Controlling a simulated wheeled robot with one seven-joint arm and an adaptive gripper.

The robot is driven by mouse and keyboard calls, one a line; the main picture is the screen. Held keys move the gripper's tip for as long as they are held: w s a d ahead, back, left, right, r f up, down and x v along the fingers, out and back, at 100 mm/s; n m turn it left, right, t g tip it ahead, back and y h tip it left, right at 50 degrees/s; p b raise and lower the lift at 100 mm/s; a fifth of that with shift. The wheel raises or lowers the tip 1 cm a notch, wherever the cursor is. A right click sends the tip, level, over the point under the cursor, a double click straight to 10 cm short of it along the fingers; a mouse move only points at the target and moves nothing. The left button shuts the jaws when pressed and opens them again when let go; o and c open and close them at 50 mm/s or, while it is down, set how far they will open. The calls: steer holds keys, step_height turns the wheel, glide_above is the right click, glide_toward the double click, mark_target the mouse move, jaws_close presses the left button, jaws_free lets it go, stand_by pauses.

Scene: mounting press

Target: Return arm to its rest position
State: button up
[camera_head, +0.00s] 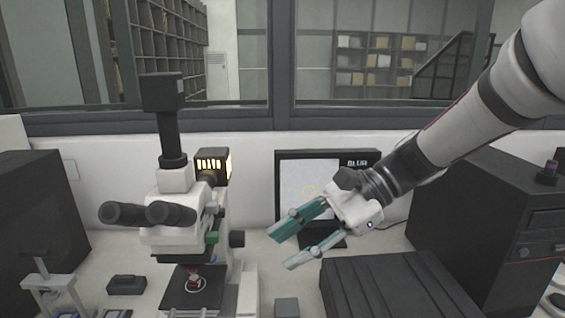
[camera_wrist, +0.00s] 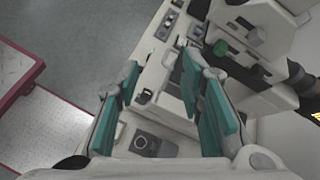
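My arm reaches in from the upper right in the head view. My gripper (camera_head: 279,251) points down and to the left, above the bench between the microscope (camera_head: 170,235) and the monitor. Its two teal fingers are apart, with nothing seen between them.
A monitor (camera_head: 315,180) stands close behind my gripper. A black ribbed box (camera_head: 395,287) is to its lower right, and a large black computer case (camera_head: 480,215) stands below my arm. A small hand press (camera_head: 50,288) is at far left. A reddish sample (camera_head: 193,280) lies on the microscope stage.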

steer(key=s+d+n+t+h, duration=0.4)
steer(key=s+d+n+h, duration=0.1)
steer(key=d, duration=0.3)
steer(key=s+d+r+n+t+h, duration=0.1)
steer(key=s+d+n+t+h, duration=0.2)
steer(key=s+d+n+h, duration=0.3)
steer(key=s+d, duration=0.2)
steer(key=d, duration=0.1)
steer(key=shift+t, duration=0.4)
steer(key=shift+r, duration=0.1)
